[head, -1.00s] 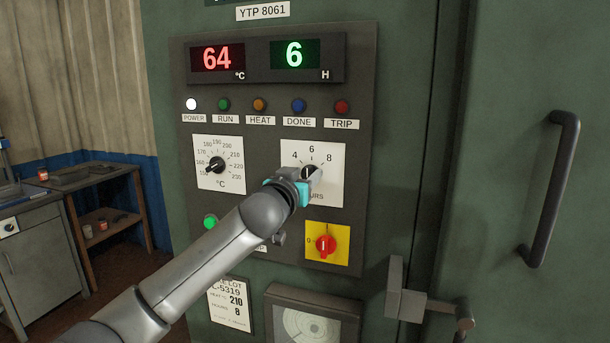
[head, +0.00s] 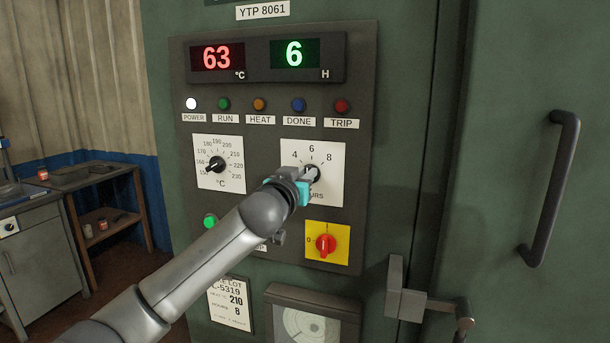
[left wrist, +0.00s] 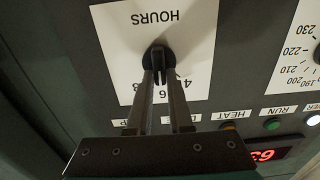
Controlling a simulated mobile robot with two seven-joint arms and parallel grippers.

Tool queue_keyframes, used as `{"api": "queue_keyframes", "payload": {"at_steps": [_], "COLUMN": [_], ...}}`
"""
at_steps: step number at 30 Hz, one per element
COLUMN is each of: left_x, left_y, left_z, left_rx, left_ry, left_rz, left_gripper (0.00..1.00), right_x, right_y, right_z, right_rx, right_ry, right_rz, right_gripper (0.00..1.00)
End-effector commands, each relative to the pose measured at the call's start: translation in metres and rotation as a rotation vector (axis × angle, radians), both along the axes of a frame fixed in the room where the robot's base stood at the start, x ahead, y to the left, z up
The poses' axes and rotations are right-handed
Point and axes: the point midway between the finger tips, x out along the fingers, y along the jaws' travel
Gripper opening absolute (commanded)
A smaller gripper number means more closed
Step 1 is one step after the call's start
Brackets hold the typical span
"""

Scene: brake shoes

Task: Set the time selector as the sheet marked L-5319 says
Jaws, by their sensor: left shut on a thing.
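The time selector (head: 312,173) is a black knob on a white plate marked 4, 6, 8 and HOURS. My left gripper (head: 304,176) is shut on the knob and partly hides it in the head view. In the left wrist view the knob (left wrist: 158,58) sits between the two fingertips. The exact pointer direction is hard to tell. The hours display (head: 294,54) reads 6. The sheet (head: 231,303) marked L-5319, partly hidden by my arm, shows 210 for heat and 8 for hours. My right gripper is not in view.
The temperature dial (head: 217,165) is left of the selector and the red switch (head: 326,245) on a yellow plate is below. The red display (head: 217,57) reads 63. A door handle (head: 550,190) stands out at the right.

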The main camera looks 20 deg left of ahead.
Motion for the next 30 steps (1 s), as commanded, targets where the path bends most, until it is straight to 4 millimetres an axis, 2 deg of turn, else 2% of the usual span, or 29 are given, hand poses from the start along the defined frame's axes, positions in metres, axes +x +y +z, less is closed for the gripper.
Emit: {"api": "queue_keyframes", "payload": {"at_steps": [11, 30], "left_x": [0.000, 0.000], "left_y": [-0.001, -0.006], "left_z": [0.001, 0.000], "left_rx": [0.078, 0.582], "left_ry": [-0.001, -0.018], "left_rz": [0.001, -0.001], "left_gripper": [0.00, 0.00], "right_x": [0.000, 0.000], "right_y": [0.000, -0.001], "right_z": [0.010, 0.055], "right_rx": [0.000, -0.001], "right_ry": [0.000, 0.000], "right_rz": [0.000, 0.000], "right_gripper": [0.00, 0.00]}}
